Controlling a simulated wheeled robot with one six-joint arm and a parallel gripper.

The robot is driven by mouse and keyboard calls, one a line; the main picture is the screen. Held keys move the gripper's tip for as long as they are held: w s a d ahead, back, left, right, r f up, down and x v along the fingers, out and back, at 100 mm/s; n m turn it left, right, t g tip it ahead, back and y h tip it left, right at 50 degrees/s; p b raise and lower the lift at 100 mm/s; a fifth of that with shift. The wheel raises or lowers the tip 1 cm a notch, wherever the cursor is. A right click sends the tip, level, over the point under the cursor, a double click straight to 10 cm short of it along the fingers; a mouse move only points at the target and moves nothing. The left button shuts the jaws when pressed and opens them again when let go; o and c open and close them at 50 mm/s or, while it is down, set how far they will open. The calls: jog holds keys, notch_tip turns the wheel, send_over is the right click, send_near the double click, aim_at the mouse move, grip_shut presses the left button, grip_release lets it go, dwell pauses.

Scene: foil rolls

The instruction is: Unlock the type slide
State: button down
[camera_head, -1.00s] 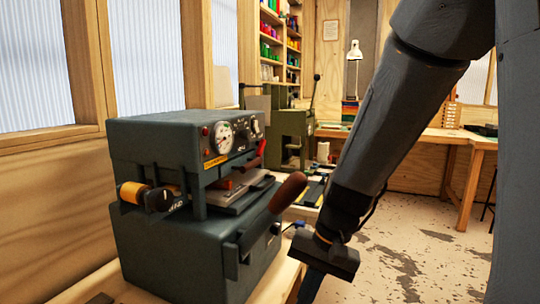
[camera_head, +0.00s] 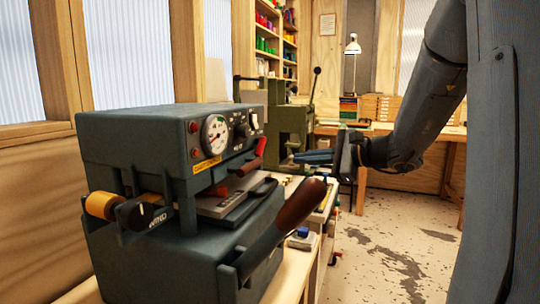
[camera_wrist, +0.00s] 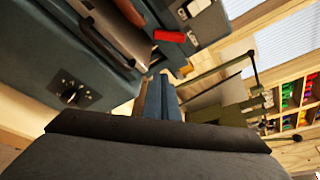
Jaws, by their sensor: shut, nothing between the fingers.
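The dark grey-green foil press (camera_head: 150,135) stands at the left, with a dial gauge on its front. In its open middle sits a flat grey slide (camera_head: 235,200), which I take for the type slide. A red lever (camera_head: 253,158) sticks out above the slide, and it also shows in the wrist view (camera_wrist: 169,36). A long brown-handled lever (camera_head: 300,205) rises at the front right. My gripper (camera_head: 298,157) is shut and empty, its blue fingers pointing left, to the right of the press and apart from it in the picture. The fingers also show in the wrist view (camera_wrist: 160,90).
A foil roll (camera_head: 101,205) is on the left side of the press. A green machine (camera_head: 290,125) stands behind it. A small blue-topped object (camera_head: 302,238) lies on the bench beside the press. The floor (camera_head: 390,240) at the right is clear.

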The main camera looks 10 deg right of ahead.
aim_at(259, 146)
jog(key=p+x, duration=0.1)
jog(key=x, duration=0.8)
jog(key=shift+a+p, duration=0.2)
jog(key=shift+p, duration=0.1)
jog(key=shift+s+a+r+p, duration=0.3)
jog(key=shift+a+r+p, duration=0.1)
jog(key=shift+r, duration=0.1)
jog(key=shift+s+a+r+p, duration=0.25)
jog(key=shift+a+r+p, duration=0.1)
jog(key=shift+r, duration=0.2)
jog(key=shift+s+a+r, duration=0.25)
